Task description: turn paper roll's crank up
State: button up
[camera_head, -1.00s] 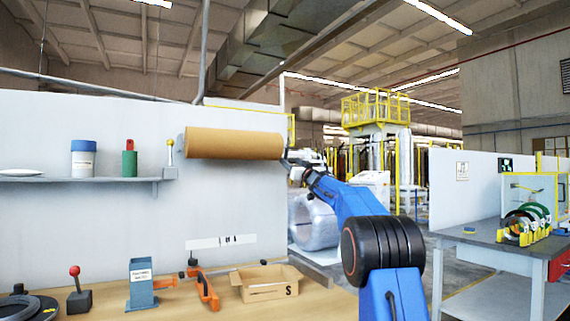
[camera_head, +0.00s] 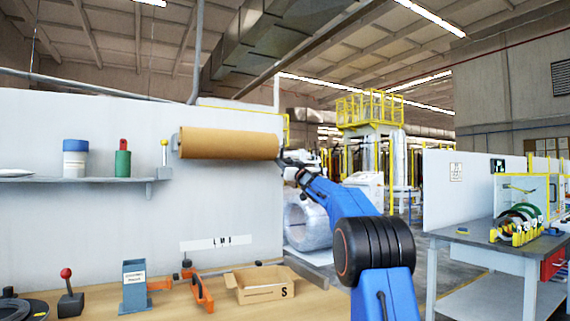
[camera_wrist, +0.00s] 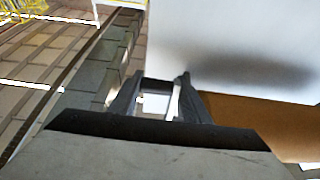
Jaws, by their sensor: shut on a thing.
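The brown paper roll (camera_head: 228,144) is mounted level on the white wall panel, above the bench. Its crank (camera_head: 284,157) is at the roll's right end and is mostly hidden by my gripper (camera_head: 292,163). In the wrist view, my gripper (camera_wrist: 157,100) has its two dark fingers on either side of a short dark piece of the crank (camera_wrist: 157,85). The gripper is shut on it. The paper roll (camera_wrist: 280,132) also shows at the right of the wrist view. The crank's exact angle cannot be told.
A shelf (camera_head: 90,179) with a blue-lidded jar (camera_head: 76,160) and a green container (camera_head: 123,163) is left of the roll. On the bench below are a cardboard box (camera_head: 262,290), an orange clamp (camera_head: 202,293) and a red-knobbed lever (camera_head: 68,298). Open floor lies right.

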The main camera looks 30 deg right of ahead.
jog(key=shift+w+d, duration=0.1)
jog(key=shift+d, duration=0.15)
